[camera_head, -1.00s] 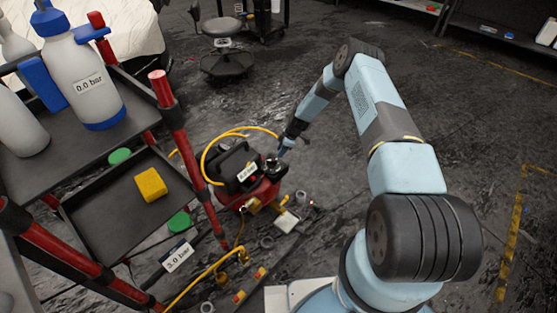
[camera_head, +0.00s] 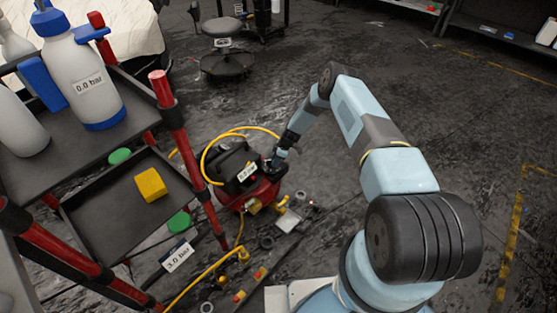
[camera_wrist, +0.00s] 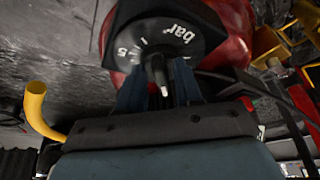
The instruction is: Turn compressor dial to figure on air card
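The red and black compressor (camera_head: 262,192) stands on the floor beside the cart, with a small white label (camera_head: 247,171) too small to read surely. Its dial (camera_wrist: 165,38) fills the top of the wrist view, a dark disc marked "bar" with figures, of which 1 and 5 show. A pale-tipped pointer or knob (camera_wrist: 158,75) sticks out from it. My gripper (camera_wrist: 160,92) is at the dial, its two blue fingers apart on either side of the knob; contact is not clear. In the head view my gripper (camera_head: 276,162) is at the compressor's right side. The white card (camera_head: 178,257) reads 3.0 bar.
A yellow hose (camera_head: 206,160) loops around the compressor. Small fittings lie on the floor in front. Floor to the right is clear.

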